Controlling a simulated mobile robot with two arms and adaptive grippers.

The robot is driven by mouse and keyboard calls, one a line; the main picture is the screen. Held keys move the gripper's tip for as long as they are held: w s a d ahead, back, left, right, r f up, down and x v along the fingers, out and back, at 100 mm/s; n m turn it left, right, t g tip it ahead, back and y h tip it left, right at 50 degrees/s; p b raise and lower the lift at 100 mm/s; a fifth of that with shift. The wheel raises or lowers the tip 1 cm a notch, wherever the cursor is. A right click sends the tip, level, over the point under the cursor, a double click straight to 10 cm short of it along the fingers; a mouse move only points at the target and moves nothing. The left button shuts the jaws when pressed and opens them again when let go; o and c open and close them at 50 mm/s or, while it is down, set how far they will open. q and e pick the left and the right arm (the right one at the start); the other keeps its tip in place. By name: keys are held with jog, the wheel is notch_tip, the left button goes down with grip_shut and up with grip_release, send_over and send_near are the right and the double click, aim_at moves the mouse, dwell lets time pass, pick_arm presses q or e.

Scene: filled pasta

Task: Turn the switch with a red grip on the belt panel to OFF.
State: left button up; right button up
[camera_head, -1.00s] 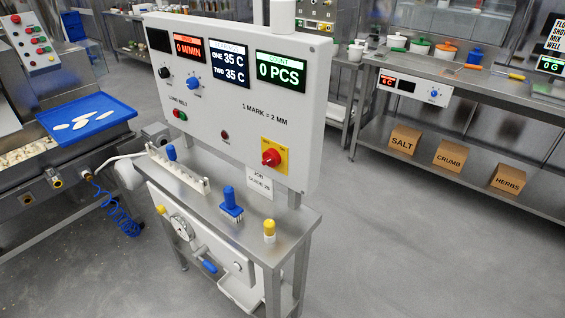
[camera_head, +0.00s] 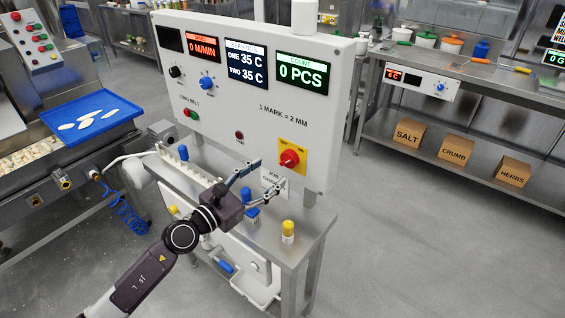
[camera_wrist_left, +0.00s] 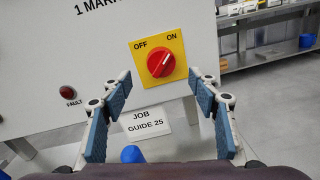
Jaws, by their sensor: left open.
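The switch with a red grip (camera_head: 289,158) sits on a yellow plate at the lower right of the white belt panel (camera_head: 215,118). In the left wrist view the red grip (camera_wrist_left: 161,64) is between the OFF and ON labels, and its white mark points up right towards ON. My left gripper (camera_head: 270,173) is open and empty, in front of the panel, just below and left of the switch. In the left wrist view its fingers (camera_wrist_left: 159,76) spread to either side, below the grip and apart from it. My right gripper is not in view.
A steel bench (camera_head: 300,245) under the panel carries a blue-handled tool (camera_head: 252,214), a yellow-capped piece (camera_head: 288,232) and a white toothed rail. Clear floor lies to the right.

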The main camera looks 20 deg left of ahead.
aim_at(284, 162)
pick_arm(q)
jog(key=x, duration=0.6)
jog(key=shift+w+d, duration=0.2)
jog(key=shift+w, duration=0.15)
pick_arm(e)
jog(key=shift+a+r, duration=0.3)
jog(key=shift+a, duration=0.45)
pick_arm(q)
jog(key=shift+c, duration=0.4)
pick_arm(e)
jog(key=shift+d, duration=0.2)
pick_arm(q)
jog(key=c, duration=1.1)
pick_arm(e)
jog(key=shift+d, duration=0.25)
